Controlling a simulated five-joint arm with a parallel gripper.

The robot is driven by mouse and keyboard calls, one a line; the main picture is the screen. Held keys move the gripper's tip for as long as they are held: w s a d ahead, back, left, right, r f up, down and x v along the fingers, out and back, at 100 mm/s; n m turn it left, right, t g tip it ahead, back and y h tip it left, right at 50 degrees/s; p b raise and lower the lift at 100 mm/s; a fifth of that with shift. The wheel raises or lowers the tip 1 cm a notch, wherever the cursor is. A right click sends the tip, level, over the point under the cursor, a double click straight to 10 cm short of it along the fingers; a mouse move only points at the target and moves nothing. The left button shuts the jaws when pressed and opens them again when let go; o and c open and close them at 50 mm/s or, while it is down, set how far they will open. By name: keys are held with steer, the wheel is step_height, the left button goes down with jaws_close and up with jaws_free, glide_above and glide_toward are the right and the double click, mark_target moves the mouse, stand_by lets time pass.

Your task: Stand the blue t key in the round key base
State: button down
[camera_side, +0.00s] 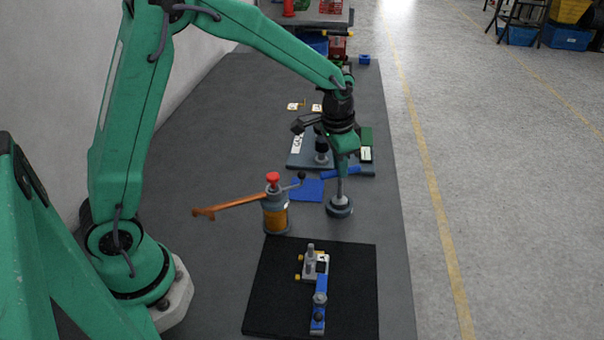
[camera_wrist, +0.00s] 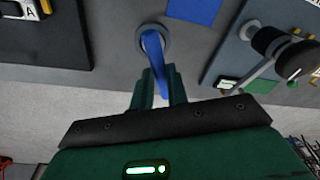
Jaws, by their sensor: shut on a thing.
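The blue t key (camera_side: 330,175) is held upright, its blue crossbar in my gripper (camera_side: 343,168) and its grey shaft pointing down. In the wrist view, my gripper (camera_wrist: 161,76) is shut on the blue crossbar (camera_wrist: 154,55) of the key. The round key base (camera_side: 339,208) is a grey disc on the table, directly under the shaft. The lower end of the shaft meets the top of the base. It also shows in the wrist view as a grey ring (camera_wrist: 139,37) behind the crossbar. The crossbar hides the socket, so I cannot tell how deep the shaft sits.
A brass-coloured canister (camera_side: 276,218) with a red knob and an orange handle stands left of the base. A blue sheet (camera_side: 306,191) lies just behind. A grey plate (camera_side: 300,159) with a black knob is farther back. A black mat (camera_side: 262,300) with a blue fixture lies in front.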

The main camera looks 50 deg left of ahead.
stand_by(0.3)
steer(key=c, duration=0.8)
jaws_free()
steer(key=shift+r, duration=0.15)
steer(key=shift+r, duration=3.3)
steer(key=shift+s+r, duration=0.35)
steer(key=shift+r, duration=0.05)
steer(key=s+a+r+n+t, duration=0.1)
steer(key=s+r, duration=0.1)
steer(key=s, duration=0.6)
steer(key=s+a+r+n+t, duration=0.1)
steer(key=s+r, duration=0.1)
steer(key=s, duration=0.5)
steer(key=s+a+r+n+t, duration=0.1)
steer(key=s+r+n+t, duration=0.1)
steer(key=s, duration=0.6)
steer(key=shift+s, duration=0.35)
